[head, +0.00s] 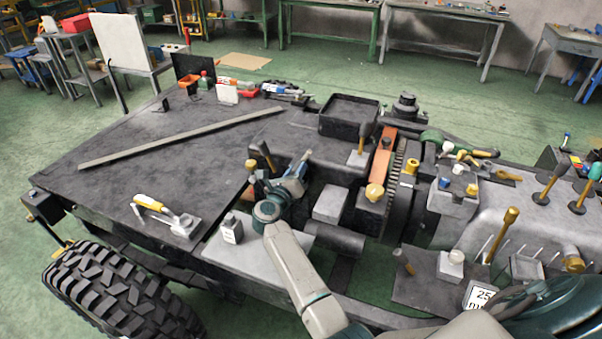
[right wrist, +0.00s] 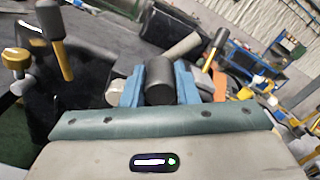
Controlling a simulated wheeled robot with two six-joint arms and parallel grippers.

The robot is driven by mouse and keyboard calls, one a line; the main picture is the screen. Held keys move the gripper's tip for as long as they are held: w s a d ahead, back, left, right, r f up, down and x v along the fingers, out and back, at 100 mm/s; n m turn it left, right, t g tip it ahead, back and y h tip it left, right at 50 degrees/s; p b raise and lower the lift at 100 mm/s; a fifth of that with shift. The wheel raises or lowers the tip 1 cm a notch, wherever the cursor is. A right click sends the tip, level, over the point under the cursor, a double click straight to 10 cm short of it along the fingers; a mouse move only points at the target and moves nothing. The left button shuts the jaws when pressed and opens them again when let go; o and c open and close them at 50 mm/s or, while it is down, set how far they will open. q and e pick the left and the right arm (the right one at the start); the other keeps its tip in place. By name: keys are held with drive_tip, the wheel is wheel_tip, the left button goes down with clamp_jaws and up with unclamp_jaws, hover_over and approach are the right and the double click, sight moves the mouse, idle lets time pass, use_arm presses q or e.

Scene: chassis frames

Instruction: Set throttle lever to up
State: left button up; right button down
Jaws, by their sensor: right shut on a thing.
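My right gripper (head: 299,166) reaches in from the bottom of the head view, over the near side of the chassis by the dark boxy housing. In the right wrist view its blue fingers (right wrist: 159,85) are closed on the sides of a dark cylindrical grip (right wrist: 160,78), which I take to be the throttle lever's handle. The fingers hide most of this handle in the head view, and its tilt and lower end cannot be made out. No label shows which lever is the throttle. My left gripper is not in view.
A dark-handled lever (head: 264,154) stands just left of the gripper, and another (head: 364,136) stands beyond it.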

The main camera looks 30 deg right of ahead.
drive_tip(key=shift+w+a+r+n, duration=0.15)
drive_tip(key=shift+w+r+n, duration=0.1)
drive_tip(key=shift+n, duration=0.25)
drive_tip(key=shift+w+a+n, duration=0.15)
drive_tip(key=shift+n, duration=0.15)
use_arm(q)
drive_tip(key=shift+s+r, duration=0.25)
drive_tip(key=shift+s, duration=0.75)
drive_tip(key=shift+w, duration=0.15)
use_arm(e)
drive_tip(key=c, duration=1.2)
unclamp_jaws()
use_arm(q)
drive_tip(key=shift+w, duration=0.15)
use_arm(e)
drive_tip(key=shift+o, duration=0.4)
drive_tip(key=shift+f, duration=0.1)
